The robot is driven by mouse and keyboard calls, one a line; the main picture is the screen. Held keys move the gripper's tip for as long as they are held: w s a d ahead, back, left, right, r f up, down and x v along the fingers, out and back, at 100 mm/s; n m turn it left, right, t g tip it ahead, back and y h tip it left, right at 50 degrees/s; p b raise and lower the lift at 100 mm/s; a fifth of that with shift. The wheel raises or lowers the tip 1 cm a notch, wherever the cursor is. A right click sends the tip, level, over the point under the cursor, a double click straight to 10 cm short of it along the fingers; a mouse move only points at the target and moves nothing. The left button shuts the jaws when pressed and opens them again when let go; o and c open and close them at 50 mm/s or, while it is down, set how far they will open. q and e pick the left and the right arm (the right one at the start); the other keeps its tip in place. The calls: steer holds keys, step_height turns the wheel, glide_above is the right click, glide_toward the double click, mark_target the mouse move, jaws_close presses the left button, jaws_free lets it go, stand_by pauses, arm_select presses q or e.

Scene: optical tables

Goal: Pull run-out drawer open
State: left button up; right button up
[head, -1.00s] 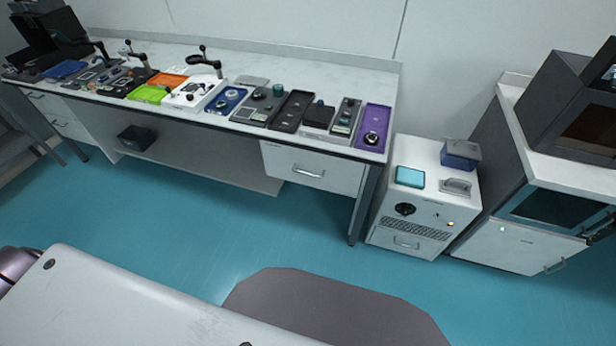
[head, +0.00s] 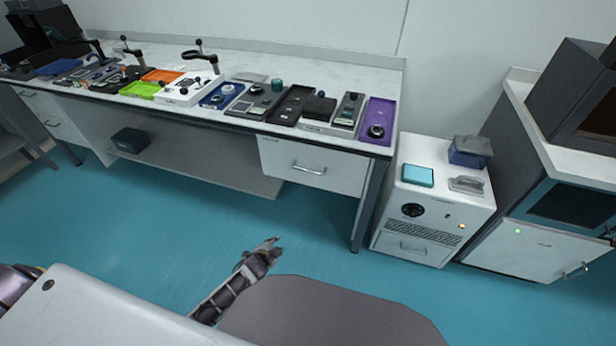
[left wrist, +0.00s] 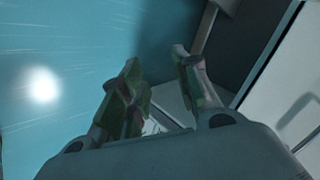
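A white drawer (head: 311,168) with a bar handle sits under the right end of the long bench and looks shut. Another shut drawer (head: 413,248) with a handle is at the bottom of the white floor unit. No readable label shows which is the run-out drawer. My left gripper (head: 268,248) is over the floor in front of the bench, apart from both drawers. In the left wrist view its two fingers (left wrist: 157,68) are apart with nothing clearly between them. A pale panel with a handle (left wrist: 296,110) shows at the right there. My right gripper is out of view.
The bench top (head: 340,70) holds several trays and devices, with a purple tray (head: 378,112) at its right end. A dark box (head: 131,140) sits on the low shelf. A cabinet (head: 530,248) stands at the right. The teal floor (head: 150,215) before the bench is clear.

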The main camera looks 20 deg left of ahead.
arm_select(q)
steer(key=w+d+r+m+t+b, duration=0.35)
steer(key=w+r, duration=0.45)
steer(key=r, duration=0.3)
steer(key=m+t+h+b, duration=0.1)
steer(key=m+t+b, duration=0.2)
steer(key=b, duration=0.2)
glide_toward(308, 171)
steer(key=s, duration=0.3)
steer(key=shift+s+a+r, duration=0.1)
steer(key=shift+r, duration=0.2)
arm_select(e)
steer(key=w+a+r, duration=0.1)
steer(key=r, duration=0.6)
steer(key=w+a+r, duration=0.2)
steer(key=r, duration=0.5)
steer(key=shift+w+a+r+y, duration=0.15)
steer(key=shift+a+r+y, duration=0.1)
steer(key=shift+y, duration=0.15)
